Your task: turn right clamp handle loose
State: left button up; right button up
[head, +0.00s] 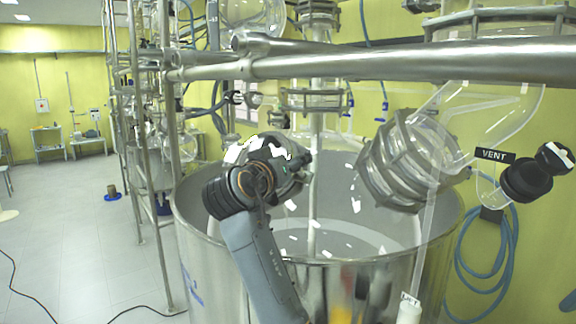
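One grey and black arm of mine rises from the bottom edge, left of centre; I take it for the left. Its wrist bends over the steel vessel's opening, and its gripper (299,166) is small and partly hidden behind the wrist, so I cannot tell whether its fingers are open or shut. No right gripper shows. Behind the wrist, a small dark clamp (236,98) sits on the glassware frame. I cannot make out for certain which part is the right clamp handle. A black knob-like fitting (526,180) stands by the VENT label (494,155) at the right.
A thick steel rail (400,64) crosses the upper view in front of the glassware. A flanged glass joint (412,160) hangs over the open steel vessel (205,262). A blue hose (482,288) hangs at the right. The floor (85,250) at left is mostly clear, with a black cable.

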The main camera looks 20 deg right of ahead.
jog(key=n+t+y+p, duration=0.1)
jog(key=n+y, duration=0.2)
jog(key=n, duration=0.1)
jog(key=shift+d+r+n, duration=0.1)
jog(key=shift+n, duration=0.3)
jog(key=n+y+p, duration=0.1)
jog(key=n+y, duration=0.1)
jog(key=n, duration=0.1)
jog(key=shift+y, duration=0.3)
jog(key=n+y, duration=0.1)
jog(key=n, duration=0.2)
jog(key=n+g+y, duration=0.1)
jog(key=n+y, duration=0.1)
jog(key=shift+n+g, duration=0.3)
jog(key=shift+n, duration=0.1)
jog(key=shift+f+n+g+y, duration=0.2)
jog(key=shift+n+g+y, duration=0.5)
jog(key=shift+n, duration=0.4)
jog(key=shift+f, duration=0.1)
jog(key=o, duration=1)
jog(key=shift+o, duration=0.8)
jog(key=shift+w, duration=0.2)
